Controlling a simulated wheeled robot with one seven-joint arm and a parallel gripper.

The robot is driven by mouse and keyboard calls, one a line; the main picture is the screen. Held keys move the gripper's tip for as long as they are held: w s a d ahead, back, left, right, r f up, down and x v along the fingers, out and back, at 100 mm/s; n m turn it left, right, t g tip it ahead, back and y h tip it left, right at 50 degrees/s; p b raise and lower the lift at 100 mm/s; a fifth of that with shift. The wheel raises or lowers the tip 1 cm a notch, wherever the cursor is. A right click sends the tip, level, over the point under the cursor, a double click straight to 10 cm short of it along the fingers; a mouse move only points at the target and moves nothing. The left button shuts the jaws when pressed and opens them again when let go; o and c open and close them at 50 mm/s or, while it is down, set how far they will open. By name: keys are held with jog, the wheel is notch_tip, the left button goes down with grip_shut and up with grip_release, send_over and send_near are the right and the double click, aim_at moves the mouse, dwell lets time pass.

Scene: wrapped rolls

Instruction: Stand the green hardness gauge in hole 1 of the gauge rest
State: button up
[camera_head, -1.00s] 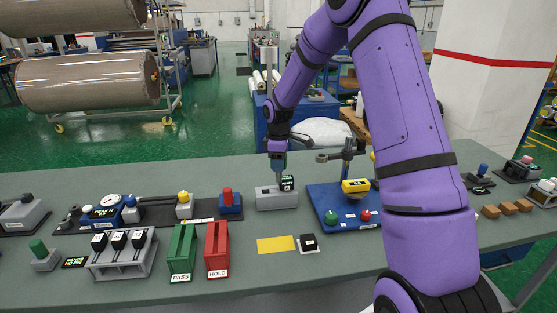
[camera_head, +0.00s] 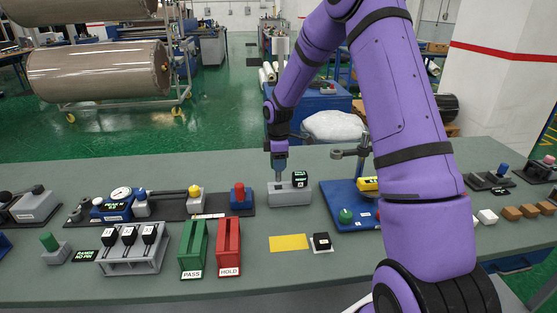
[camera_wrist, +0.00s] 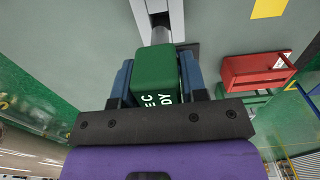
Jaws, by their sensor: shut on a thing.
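The green hardness gauge (camera_wrist: 155,68) is a green block with white lettering, partly cut off, in the wrist view. My gripper (camera_wrist: 160,85) is shut on it, with a blue finger at each side. In the head view my gripper (camera_head: 279,174) is over a grey block (camera_head: 290,198), which looks like the gauge rest. A dark box with a READY screen (camera_head: 300,179) shows at the block's right half; I cannot tell whether it is the held gauge's head. Hole numbers and the gauge's lower end cannot be made out.
A blue stand (camera_head: 350,215) with a post is to the right. The green PASS bin (camera_head: 193,250) and red HOLD bin (camera_head: 228,248) are front left, beside a grey rack (camera_head: 132,262) of black-topped pieces. A yellow mat (camera_head: 289,242) lies in front.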

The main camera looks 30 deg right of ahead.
aim_at(278, 181)
jog(key=shift+f, duration=3.75)
jog(key=shift+f, duration=0.25)
jog(key=o, duration=1.2)
notch_tip(278, 181, up, 11)
jog(key=shift+f, duration=0.15)
